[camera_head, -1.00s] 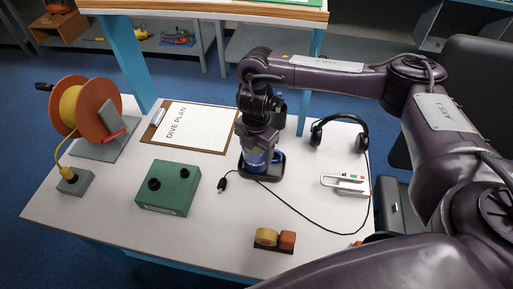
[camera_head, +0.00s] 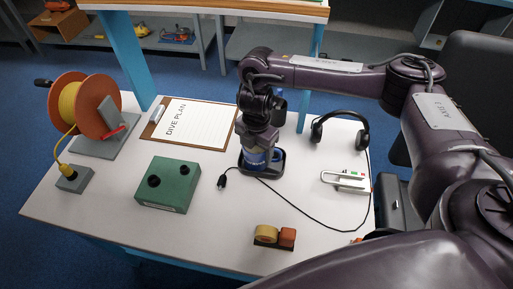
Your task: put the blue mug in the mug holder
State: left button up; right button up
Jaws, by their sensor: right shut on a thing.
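The blue mug (camera_head: 256,161) is in the middle of the table, directly below my right gripper (camera_head: 257,147), which points down and is shut on it. The gripper hides the mug's upper part. The mug is at the black mug holder (camera_head: 245,170), a dark tray with a raised rim around the mug's lower part. I cannot tell whether the mug's base rests on the holder's floor. My left gripper is not in view.
Left are an orange cable reel (camera_head: 84,105) and a green box (camera_head: 168,184) with two black knobs. Behind lies a clipboard (camera_head: 200,125). A black cable (camera_head: 300,211) and tape dispenser (camera_head: 273,236) are in front.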

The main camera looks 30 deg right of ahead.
jog(key=shift+s+f, duration=0.1)
jog(key=shift+f, duration=0.05)
jog(key=o, duration=1.3)
jog(key=shift+c, duration=0.2)
notch_tip(320, 180, up, 8)
jog(key=p, duration=0.2)
jog(key=shift+f, duration=0.15)
